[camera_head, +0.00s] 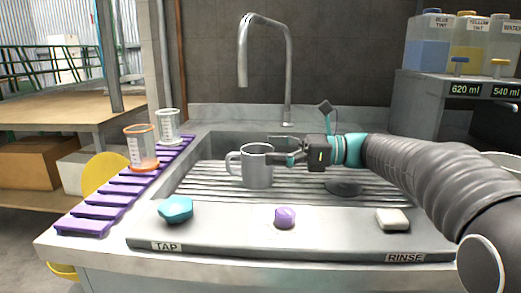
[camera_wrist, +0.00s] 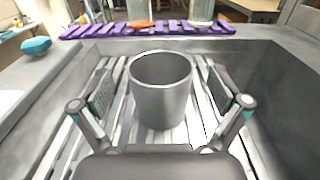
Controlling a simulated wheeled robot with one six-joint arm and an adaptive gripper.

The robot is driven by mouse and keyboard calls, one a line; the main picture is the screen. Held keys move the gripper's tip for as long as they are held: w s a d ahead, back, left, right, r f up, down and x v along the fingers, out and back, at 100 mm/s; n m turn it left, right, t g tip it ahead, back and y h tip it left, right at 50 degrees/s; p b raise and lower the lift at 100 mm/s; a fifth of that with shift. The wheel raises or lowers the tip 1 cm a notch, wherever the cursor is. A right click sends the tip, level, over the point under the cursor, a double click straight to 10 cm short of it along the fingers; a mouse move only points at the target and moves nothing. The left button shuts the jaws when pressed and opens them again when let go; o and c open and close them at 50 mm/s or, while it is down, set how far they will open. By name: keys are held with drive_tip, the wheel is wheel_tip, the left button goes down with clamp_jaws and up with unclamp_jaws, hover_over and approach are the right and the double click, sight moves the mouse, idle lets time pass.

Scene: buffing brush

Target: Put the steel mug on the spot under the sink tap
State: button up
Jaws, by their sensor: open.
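The steel mug (camera_head: 257,167) stands upright on the ribbed rack in the sink, its handle toward the left in the head view. In the wrist view the mug (camera_wrist: 160,92) stands between the two fingers, with a gap showing on each side. My gripper (camera_head: 284,150) reaches in from the right at the mug's rim height; in the wrist view my gripper (camera_wrist: 160,108) is open and not closed on the mug. The sink tap (camera_head: 265,60) arches up behind the basin, its spout end hanging at the upper left of the mug. The spot under it is not clearly marked.
A purple slatted mat (camera_head: 95,214) with an orange-rimmed beaker (camera_head: 141,148) and a clear beaker (camera_head: 168,126) lies left. On the front ledge sit a teal lump (camera_head: 176,209), a purple knob (camera_head: 285,217) and a white block (camera_head: 392,219). Tint containers (camera_head: 427,43) stand back right.

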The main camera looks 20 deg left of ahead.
drive_tip(key=shift+v, duration=2.35)
drive_tip(key=shift+s, duration=0.1)
